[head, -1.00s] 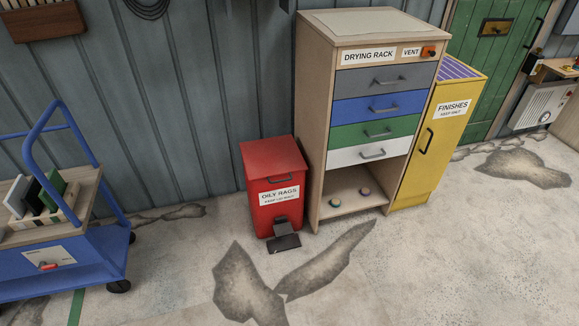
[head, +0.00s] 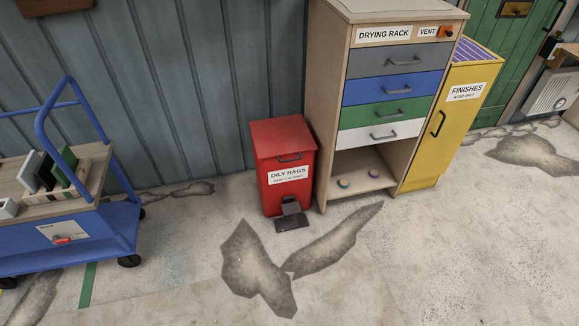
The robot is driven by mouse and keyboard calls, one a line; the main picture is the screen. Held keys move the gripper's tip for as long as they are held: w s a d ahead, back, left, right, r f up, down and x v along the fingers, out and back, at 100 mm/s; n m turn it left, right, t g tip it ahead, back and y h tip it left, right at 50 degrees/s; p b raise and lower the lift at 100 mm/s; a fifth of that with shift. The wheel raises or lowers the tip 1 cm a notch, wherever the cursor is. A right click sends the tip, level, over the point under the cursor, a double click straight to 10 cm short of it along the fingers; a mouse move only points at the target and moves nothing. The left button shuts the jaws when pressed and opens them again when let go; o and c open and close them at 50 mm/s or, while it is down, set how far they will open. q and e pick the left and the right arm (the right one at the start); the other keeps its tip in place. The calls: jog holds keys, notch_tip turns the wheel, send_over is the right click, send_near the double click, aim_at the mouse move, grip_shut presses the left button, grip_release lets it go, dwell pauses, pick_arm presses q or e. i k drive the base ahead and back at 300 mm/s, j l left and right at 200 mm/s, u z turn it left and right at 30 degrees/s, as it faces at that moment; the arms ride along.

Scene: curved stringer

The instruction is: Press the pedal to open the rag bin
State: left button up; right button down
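The red rag bin (head: 284,187) labelled "OILY RAGS" stands upright on the floor against the wall, left of the drying rack. Its lid (head: 282,134) is down, with a dark handle below the lid's front edge. The black pedal (head: 293,223) sticks out at the bottom front, close to the floor, with nothing on it. Neither of my grippers shows in the head view.
The wooden drying rack (head: 338,98) with coloured drawers stands right beside the bin, and the yellow finishes cabinet (head: 440,137) beyond it. A blue cart (head: 105,237) stands at the left. The floor (head: 365,285) before the bin is clear, with dark patches.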

aim_at(294, 207)
jog(key=i+j+z, duration=0.15)
jog(key=i+j, duration=0.2)
jog(key=i+j+z, duration=0.15)
jog(key=i+j, duration=0.25)
jog(key=i, duration=0.15)
jog(key=i+j+z, duration=0.2)
jog(key=i+j, duration=0.2)
jog(key=i+j+z, duration=0.15)
jog(key=i+j, duration=0.25)
jog(key=j, duration=0.15)
jog(key=i+j+z, duration=0.15)
jog(key=i+j, duration=0.2)
jog(key=j, duration=0.2)
